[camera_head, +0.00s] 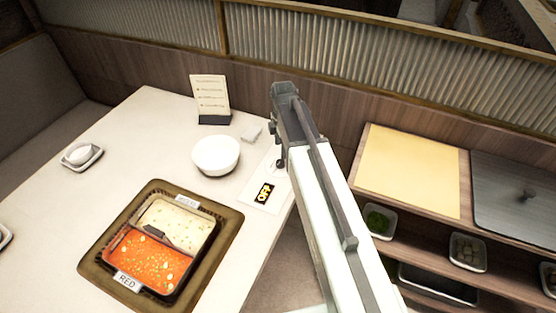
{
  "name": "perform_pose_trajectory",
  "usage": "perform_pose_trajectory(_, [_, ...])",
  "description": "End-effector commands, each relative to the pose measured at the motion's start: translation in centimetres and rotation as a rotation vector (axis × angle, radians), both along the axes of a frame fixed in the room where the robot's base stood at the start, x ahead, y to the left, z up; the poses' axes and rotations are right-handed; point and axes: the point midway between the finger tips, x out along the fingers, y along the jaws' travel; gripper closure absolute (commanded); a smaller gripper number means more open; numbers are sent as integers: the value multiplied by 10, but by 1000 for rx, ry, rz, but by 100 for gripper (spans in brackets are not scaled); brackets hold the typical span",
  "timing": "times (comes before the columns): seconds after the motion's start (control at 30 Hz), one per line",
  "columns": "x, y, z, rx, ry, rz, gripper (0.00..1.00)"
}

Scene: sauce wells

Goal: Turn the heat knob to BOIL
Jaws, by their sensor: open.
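A pale control panel (254,199) lies on the table's right edge, with a black display reading OFF (265,193) in yellow. No heat knob can be made out clearly; the part of the panel beside my arm is partly covered. My arm reaches from the lower right up over the table's right edge. My gripper (281,150) is at its far end, by the top of the panel, seen from behind and largely hidden by the arm. It is open, and nothing shows held in it. I cannot tell whether it touches the panel.
A two-part pot (211,237) with white and red broth, labelled RED in front, is sunk in the table (120,150). A white bowl (215,156), a menu stand (210,99) and a small white block (251,132) stand near. A shelf with trays (467,252) is right.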

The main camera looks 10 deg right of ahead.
Motion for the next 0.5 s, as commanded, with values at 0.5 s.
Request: perform_pose_trajectory(0.5, [2, 1, -62, 0, 0, 0, 45])
